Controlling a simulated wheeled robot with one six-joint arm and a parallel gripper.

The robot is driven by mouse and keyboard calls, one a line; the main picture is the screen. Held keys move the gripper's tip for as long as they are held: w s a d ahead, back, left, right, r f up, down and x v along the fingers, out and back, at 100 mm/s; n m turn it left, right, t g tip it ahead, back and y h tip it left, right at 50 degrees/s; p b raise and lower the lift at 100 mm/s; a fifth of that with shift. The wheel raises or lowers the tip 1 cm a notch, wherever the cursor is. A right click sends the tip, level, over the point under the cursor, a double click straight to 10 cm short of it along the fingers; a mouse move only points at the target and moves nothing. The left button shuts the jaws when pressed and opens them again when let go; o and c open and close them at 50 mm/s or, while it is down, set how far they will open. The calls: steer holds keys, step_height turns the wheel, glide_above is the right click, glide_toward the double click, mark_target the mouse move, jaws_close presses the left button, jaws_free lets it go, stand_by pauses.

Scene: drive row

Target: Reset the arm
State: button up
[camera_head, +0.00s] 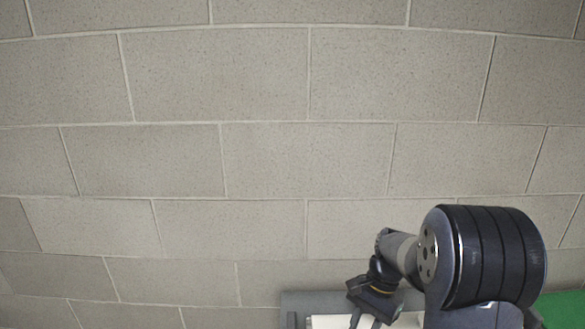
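My arm shows at the lower right of the head view, with a large dark ribbed joint nearest the camera. My gripper (366,318) is at the arm's far end, near the bottom edge, and points downward. Its fingertips are small and partly cut off by the frame, so I cannot tell whether it is open or shut. I see no object in it.
A surface of large grey blocks with pale joints (265,75) fills most of the view and is bare. A green patch (563,309) shows at the lower right corner. A grey-edged thing with a pale top (325,321) lies below my gripper, mostly cut off.

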steer(key=shift+x, duration=1.05)
steer(key=shift+d+r, duration=0.1)
steer(key=shift+r, duration=0.05)
